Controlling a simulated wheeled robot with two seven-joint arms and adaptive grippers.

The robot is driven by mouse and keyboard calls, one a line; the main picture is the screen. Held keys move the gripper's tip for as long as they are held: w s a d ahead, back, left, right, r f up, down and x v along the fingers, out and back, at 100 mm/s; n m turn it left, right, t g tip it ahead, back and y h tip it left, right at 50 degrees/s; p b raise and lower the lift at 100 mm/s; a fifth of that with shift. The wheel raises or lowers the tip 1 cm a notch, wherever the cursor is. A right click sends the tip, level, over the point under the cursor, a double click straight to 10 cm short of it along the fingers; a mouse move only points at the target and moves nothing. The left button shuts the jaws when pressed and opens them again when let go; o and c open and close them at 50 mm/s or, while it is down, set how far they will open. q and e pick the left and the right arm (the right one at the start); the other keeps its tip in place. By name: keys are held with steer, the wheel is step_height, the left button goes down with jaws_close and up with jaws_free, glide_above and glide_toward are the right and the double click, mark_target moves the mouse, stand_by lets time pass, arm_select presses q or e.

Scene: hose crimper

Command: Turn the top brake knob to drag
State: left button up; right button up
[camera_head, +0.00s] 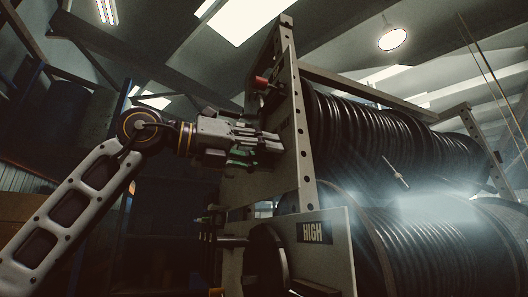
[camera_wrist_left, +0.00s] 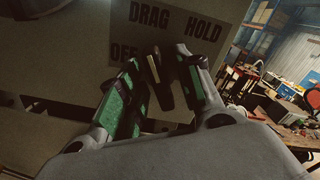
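My left gripper (camera_head: 276,143) reaches in from the left to the side plate of the upper reel in the head view. In the left wrist view my left gripper (camera_wrist_left: 168,78) has its green-padded fingers on either side of dark, narrow parts with pale strips. The knob's setting is not clear. My right gripper is not in view.
The upper hose reel (camera_head: 390,135) and lower hose reel (camera_head: 425,240) stand right of the upright frame post (camera_head: 298,130). A red part (camera_head: 261,82) sits above my gripper. A HIGH label (camera_head: 311,232) and dark wheel (camera_head: 266,262) are below. A cluttered bench (camera_wrist_left: 285,115) stands behind.

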arm_select(q)
steer(key=shift+a, duration=0.1)
steer(key=v, duration=1.2)
steer(key=shift+f, duration=0.1)
stand_by(0.6)
